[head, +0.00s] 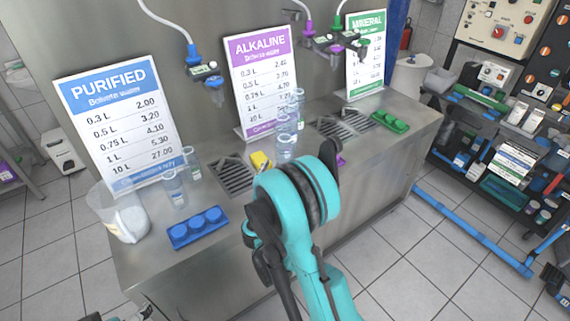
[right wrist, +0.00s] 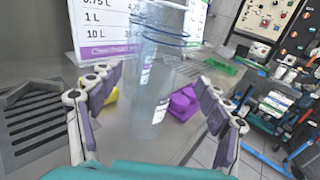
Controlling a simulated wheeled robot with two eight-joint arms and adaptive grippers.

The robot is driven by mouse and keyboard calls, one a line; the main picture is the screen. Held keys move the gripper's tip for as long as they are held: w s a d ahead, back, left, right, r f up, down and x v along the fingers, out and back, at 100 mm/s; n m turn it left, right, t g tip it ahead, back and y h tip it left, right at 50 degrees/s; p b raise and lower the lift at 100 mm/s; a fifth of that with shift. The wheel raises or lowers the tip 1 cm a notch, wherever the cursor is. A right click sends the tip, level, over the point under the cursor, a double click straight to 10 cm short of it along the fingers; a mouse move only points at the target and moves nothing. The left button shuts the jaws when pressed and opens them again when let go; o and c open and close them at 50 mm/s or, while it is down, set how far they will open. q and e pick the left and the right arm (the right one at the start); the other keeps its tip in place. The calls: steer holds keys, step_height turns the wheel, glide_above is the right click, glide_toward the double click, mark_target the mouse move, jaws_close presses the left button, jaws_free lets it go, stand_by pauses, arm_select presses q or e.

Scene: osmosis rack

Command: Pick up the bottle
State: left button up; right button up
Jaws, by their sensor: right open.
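In the right wrist view, a clear bottle (right wrist: 152,95) with blue bands near its top stands upright on the steel counter. Another clear bottle seems to overlap it behind. In the head view, clear bottles (head: 285,138) stand before the alkaline sign, beyond my right wrist. My right gripper (right wrist: 158,80) is open, with its two fingers on either side of the bottle in the picture. I cannot tell how deep the bottle is between them. The head view mostly hides this gripper behind the teal wrist. Part of my left arm or gripper shows at the lower left edge (head: 141,312).
A purple cap tray (right wrist: 184,102) and a yellow object (head: 260,161) lie near the bottle. A blue cap tray (head: 197,228), a clear tub (head: 122,214) and more clear bottles (head: 174,188) stand left. Drain grates (head: 233,175) and price signs (head: 262,85) line the counter.

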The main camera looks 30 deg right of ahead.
mark_target(283, 162)
steer(key=b+x, duration=0.1)
steer(key=x, duration=0.5)
steer(key=shift+f, duration=0.1)
steer(key=shift+w+d, duration=0.2)
steer(key=shift+w, duration=0.1)
steer(key=c, duration=1.1)
